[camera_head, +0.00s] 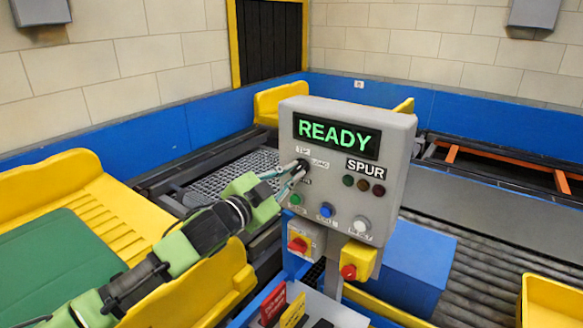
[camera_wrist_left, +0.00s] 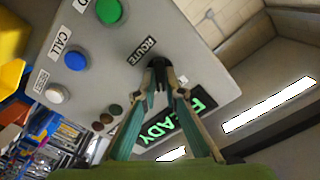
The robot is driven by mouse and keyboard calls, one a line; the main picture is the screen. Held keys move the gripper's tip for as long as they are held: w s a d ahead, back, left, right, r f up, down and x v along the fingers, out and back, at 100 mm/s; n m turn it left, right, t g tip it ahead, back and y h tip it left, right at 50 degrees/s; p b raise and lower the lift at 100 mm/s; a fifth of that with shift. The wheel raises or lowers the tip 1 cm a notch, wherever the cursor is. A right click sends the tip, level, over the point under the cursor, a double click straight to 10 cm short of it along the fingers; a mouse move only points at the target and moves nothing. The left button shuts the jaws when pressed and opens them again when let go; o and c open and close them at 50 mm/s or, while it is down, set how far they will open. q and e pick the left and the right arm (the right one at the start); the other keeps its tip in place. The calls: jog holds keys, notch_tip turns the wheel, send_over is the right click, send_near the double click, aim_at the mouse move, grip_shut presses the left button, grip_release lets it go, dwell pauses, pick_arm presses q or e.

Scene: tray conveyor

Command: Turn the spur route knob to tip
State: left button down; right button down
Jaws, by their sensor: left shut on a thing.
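The spur route knob (camera_head: 304,164) is a small black knob on the upper left of the grey control box (camera_head: 395,150). Small white labels sit around it; one above reads TIP and one to its right seems to read LOAD. My left gripper (camera_head: 298,168) reaches in from the left and is shut on the knob. In the left wrist view the black knob (camera_wrist_left: 158,63) sits between the fingertips, next to the ROUTE label. The fingers partly cover the knob, so I cannot tell which way it points. My right gripper is not in view.
The box's display (camera_head: 336,135) reads READY in green. Three dark lamps (camera_head: 363,185) sit under SPUR. Green (camera_head: 295,199), blue (camera_head: 326,210) and white (camera_head: 360,226) buttons are just below the knob. Red-and-yellow switches (camera_head: 356,262) hang beneath. Yellow trays and roller conveyors surround the box.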

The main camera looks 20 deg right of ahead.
pick_arm(q)
jog(key=n+p, duration=0.1)
jog(key=n, duration=0.2)
jog(key=shift+n, duration=0.4)
jog(key=shift+n+p, duration=0.55)
jog(key=shift+n, duration=1.55)
jog(key=c, duration=2.1)
grip_release()
jog(key=shift+c, duration=0.2)
jog(key=shift+a, duration=0.1)
jog(key=shift+s+a, duration=0.2)
jog(key=v, duration=1.1)
